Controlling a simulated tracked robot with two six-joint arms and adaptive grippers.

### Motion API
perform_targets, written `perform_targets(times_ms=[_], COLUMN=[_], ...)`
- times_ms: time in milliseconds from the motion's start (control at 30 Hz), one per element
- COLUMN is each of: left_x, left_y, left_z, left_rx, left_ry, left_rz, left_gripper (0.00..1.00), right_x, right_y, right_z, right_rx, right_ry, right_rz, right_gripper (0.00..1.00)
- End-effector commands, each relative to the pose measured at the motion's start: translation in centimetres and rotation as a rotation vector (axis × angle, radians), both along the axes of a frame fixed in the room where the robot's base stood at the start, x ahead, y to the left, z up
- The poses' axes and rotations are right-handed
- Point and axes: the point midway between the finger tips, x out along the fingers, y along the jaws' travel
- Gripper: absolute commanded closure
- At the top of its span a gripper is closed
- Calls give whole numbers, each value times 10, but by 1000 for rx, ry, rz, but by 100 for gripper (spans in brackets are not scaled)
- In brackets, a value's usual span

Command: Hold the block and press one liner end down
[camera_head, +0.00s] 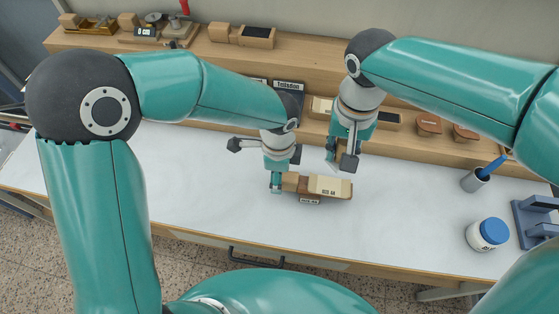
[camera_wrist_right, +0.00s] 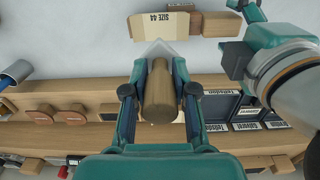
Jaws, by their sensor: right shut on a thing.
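The wooden block (camera_head: 289,182) lies on the white worktop, with a cream liner piece marked SIZE 44 (camera_head: 327,186) on its right part. In the right wrist view the liner (camera_wrist_right: 163,24) is at the top. My right gripper (camera_head: 343,158) is shut on a brown wooden handle (camera_wrist_right: 160,92), just behind the block. A pale pointed tip (camera_wrist_right: 158,48) sticks out of the handle towards the liner; whether it touches cannot be told. My left gripper (camera_head: 283,170) is at the block's left end, one finger in front of it; whether it grips cannot be told.
A wooden shelf (camera_head: 480,158) with small blocks and labelled boxes (camera_head: 288,86) runs behind the worktop. A blue-lidded jar (camera_head: 488,234), a grey cup (camera_head: 474,181) and a blue-grey stand (camera_head: 536,217) are at the right. The worktop's left part is clear.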

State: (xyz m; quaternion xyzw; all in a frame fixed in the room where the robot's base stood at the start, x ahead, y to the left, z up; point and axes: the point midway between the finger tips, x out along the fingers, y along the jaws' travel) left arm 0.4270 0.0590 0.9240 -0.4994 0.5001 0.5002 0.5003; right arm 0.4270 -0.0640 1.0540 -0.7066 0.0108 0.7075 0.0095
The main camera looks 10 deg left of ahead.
Motion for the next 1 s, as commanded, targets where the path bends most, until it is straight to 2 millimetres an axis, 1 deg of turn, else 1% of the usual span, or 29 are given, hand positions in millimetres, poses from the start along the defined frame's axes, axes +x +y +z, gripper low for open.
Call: perform_targets(times_ms=[33,100,267,400,633,667,1000], left_x=[-1,-1,-1,0,0,0,0], left_y=[0,0,0,0,-1,-1,-1], left_z=[-9,-19,-34,-39,-39,-39,-39], left_rx=[0,1,1,-1,-2,-1,-1], left_ry=[4,4,2,0,0,0,0], left_rz=[1,0,-1,0,0,0,-1], left_gripper=[35,35,35,35,35,37,94], right_x=[0,0,0,0,0,0,0], right_y=[0,0,-1,-1,-1,-1,-1], right_z=[0,0,0,0,0,0,0], right_rx=[0,0,0,0,0,0,0], right_ry=[0,0,0,-1,-1,-1,-1], right_rz=[0,-1,-1,-1,-2,-2,-2], right_gripper=[100,100,100,100,100,100,100])
